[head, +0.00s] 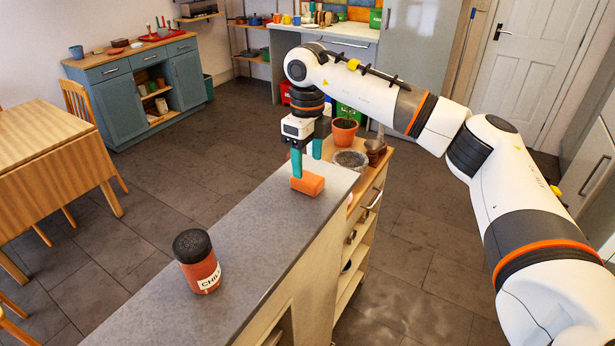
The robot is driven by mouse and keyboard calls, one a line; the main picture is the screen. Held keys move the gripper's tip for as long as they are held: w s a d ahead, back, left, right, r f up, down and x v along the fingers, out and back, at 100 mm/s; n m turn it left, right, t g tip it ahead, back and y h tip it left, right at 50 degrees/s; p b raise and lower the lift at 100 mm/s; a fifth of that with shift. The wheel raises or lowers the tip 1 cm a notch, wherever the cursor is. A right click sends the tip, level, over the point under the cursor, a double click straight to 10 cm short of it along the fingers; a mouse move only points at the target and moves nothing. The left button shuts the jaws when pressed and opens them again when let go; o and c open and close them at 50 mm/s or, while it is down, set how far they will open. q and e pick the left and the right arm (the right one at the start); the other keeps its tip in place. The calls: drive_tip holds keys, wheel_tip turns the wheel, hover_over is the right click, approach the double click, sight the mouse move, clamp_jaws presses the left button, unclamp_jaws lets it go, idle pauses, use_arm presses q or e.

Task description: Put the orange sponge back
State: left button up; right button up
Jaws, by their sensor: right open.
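The orange sponge (308,184) lies on the grey countertop (262,222) near its far end. My right gripper (307,170) points down at the sponge, its green fingers open. One finger comes down at the sponge's left end; the other finger is partly hidden behind it. I cannot tell whether the fingers touch the sponge. My left gripper is not in view.
A chili jar (197,261) with a black lid stands on the counter nearer to me. Beyond the counter's far end are a terracotta pot (344,132) and a grey bowl (350,159). A wooden table (45,150) and blue cabinet (115,105) stand left.

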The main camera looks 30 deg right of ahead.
sight(307, 177)
wheel_tip(307, 177, up, 7)
drive_tip(key=b, duration=0.1)
idle(0.7)
